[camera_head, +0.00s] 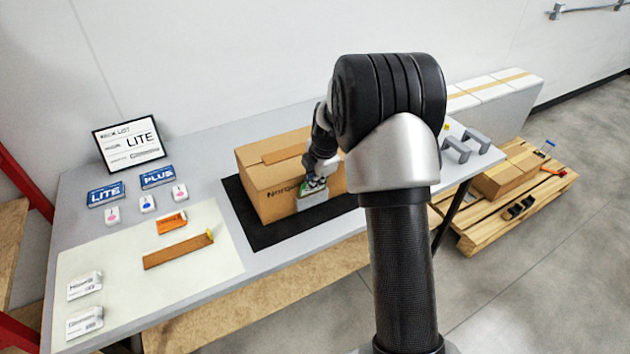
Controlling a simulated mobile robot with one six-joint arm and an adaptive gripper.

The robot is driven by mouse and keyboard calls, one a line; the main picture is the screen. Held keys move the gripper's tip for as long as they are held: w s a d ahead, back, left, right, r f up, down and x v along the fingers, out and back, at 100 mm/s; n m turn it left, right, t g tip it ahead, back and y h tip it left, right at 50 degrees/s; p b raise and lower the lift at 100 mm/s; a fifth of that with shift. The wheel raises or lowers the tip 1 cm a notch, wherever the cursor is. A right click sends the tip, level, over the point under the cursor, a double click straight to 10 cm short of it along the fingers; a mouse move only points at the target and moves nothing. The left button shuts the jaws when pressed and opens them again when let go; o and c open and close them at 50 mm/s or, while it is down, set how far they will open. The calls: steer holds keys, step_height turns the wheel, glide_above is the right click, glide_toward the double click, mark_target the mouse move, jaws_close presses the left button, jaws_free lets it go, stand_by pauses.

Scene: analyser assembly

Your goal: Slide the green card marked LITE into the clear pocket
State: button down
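My gripper (315,185) is at the front face of the cardboard box (272,197), by its upper right part. A small patch of green (318,183) shows at the fingertips; it may be the green card, but its marking cannot be read. A pale grey, see-through-looking panel (313,201), which looks like the clear pocket, is on the box front just below the fingertips. I cannot tell whether the green piece is inside the pocket or above it. The fingers are too small and partly hidden to show whether they are open.
The box stands on a black mat (243,208). To the left are a LITE sign (130,140), blue LITE (106,193) and PLUS (158,176) blocks, an orange card (172,224), a brown strip (178,250) and white cards (84,286).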

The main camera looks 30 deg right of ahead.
steer(key=shift+b+x, duration=0.85)
steer(key=shift+x, duration=0.05)
stand_by(0.5)
steer(key=c, duration=2.3)
jaws_free()
steer(key=shift+s, duration=0.15)
steer(key=o, duration=0.6)
steer(key=p+v, duration=0.3)
steer(key=v, duration=0.4)
